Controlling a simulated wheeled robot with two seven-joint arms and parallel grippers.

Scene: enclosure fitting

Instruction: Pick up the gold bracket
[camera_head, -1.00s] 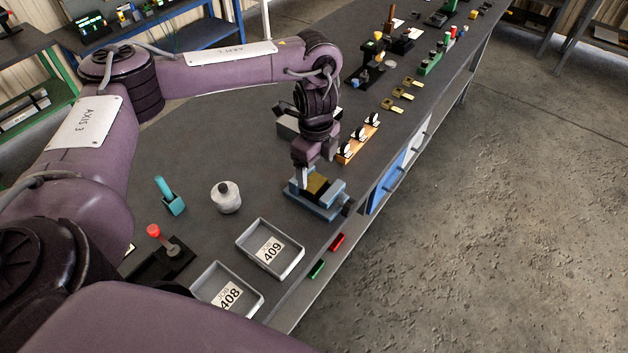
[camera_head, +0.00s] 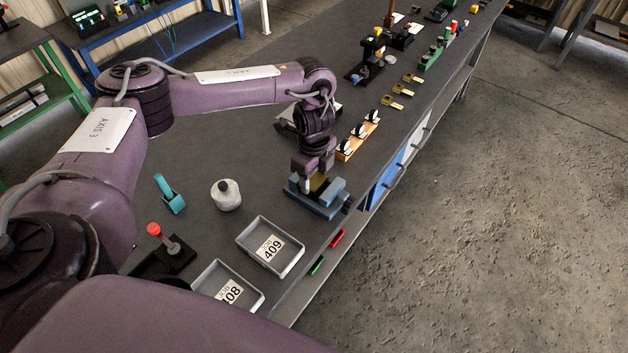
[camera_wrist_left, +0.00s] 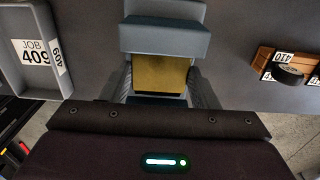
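The gold bracket (camera_head: 319,183) sits in a blue-grey vise (camera_head: 325,207) near the bench's front edge. In the left wrist view the bracket (camera_wrist_left: 161,74) shows as a flat gold face in front of the vise's grey jaw block (camera_wrist_left: 165,38). My left gripper (camera_head: 315,181) points down at the vise. In the left wrist view its two fingers (camera_wrist_left: 160,88) stand close along both sides of the bracket. I cannot tell whether they touch it. The bracket's lower part is hidden. My right gripper is out of view.
Grey trays marked 409 (camera_head: 298,258) and 408 (camera_head: 254,297) stand nearer me. A wooden block with black-and-white parts (camera_head: 345,154) is just beyond the vise. A white jar (camera_head: 227,196) and a teal tool (camera_head: 167,190) stand to the left. Several brass pieces (camera_head: 403,91) lie farther back.

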